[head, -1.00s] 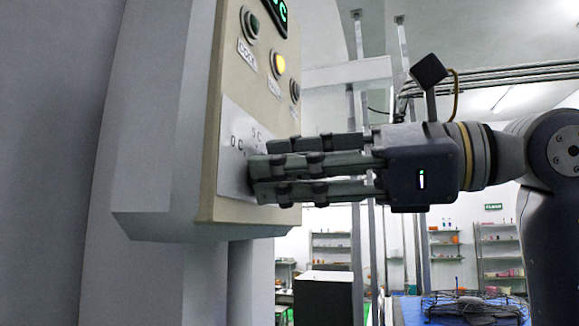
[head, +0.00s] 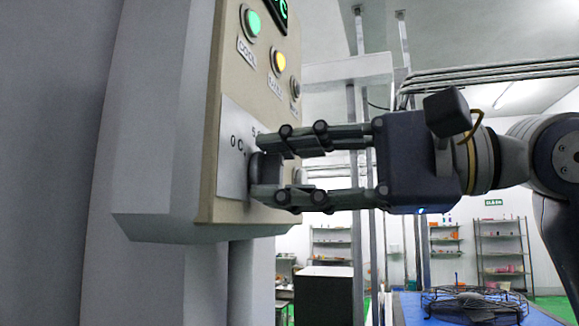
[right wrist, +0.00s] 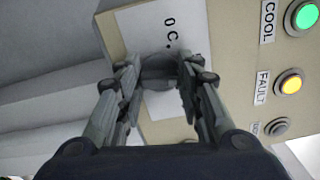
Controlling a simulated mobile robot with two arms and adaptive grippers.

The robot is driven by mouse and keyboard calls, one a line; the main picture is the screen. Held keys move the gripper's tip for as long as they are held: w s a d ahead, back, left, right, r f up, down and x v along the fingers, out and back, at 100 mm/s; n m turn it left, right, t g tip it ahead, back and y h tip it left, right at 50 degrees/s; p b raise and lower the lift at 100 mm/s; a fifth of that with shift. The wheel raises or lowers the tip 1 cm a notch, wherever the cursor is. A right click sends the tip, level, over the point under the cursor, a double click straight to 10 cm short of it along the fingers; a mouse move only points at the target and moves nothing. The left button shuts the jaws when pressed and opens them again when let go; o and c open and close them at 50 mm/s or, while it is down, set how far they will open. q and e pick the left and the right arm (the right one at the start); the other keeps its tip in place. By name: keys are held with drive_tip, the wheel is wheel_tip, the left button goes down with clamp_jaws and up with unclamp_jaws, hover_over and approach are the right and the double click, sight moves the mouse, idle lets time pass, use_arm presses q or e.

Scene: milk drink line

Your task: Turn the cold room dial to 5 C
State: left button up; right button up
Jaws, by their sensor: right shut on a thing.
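The cold room dial (head: 262,170) is a dark grey knob on a white plate (head: 235,118) low on the beige control panel (head: 218,80). Its scale is partly covered by my fingers; a "0 C" mark shows in the right wrist view. My right gripper (head: 266,171) is shut on the dial, one finger above and one below it. In the right wrist view the dial (right wrist: 158,68) sits between the two fingertips. Which mark the dial points at cannot be made out. My left gripper is not in view.
Above the dial are a lit green COOL lamp (head: 252,23), a lit yellow FAULT lamp (head: 278,61) and an unlit grey button (head: 295,87). A blue table (head: 412,308) with a black wire-guarded fan (head: 474,303) stands at lower right. Shelves line the back.

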drive_tip(key=shift+n, duration=0.8)
drive_tip(key=shift+f, duration=0.1)
drive_tip(key=o, duration=1.1)
drive_tip(key=shift+c, duration=0.2)
drive_tip(key=v, duration=1.2)
